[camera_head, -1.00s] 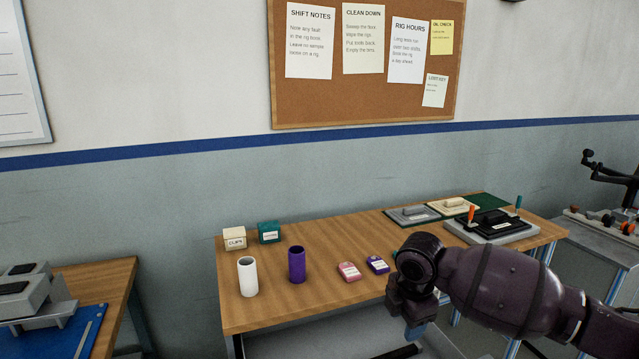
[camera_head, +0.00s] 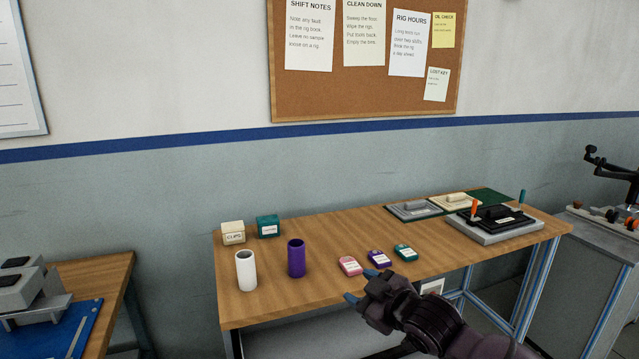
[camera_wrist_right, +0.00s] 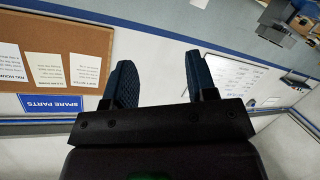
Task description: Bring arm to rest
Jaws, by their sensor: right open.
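My right gripper (camera_head: 361,286) is at the front edge of the wooden table, low in the head view, with its blue fingertips apart. It holds nothing. In the right wrist view the two dark blue fingers (camera_wrist_right: 163,85) stand apart with only wall and boards behind them. The right arm comes in from the bottom right. My left gripper is not in view.
The table (camera_head: 330,275) carries a white cup (camera_head: 246,271), a purple cup (camera_head: 296,259), small pink (camera_head: 349,266), purple (camera_head: 377,259) and teal (camera_head: 405,253) boxes near my gripper, and a black-topped fixture (camera_head: 495,222). A blue-matted bench (camera_head: 112,290) stands left.

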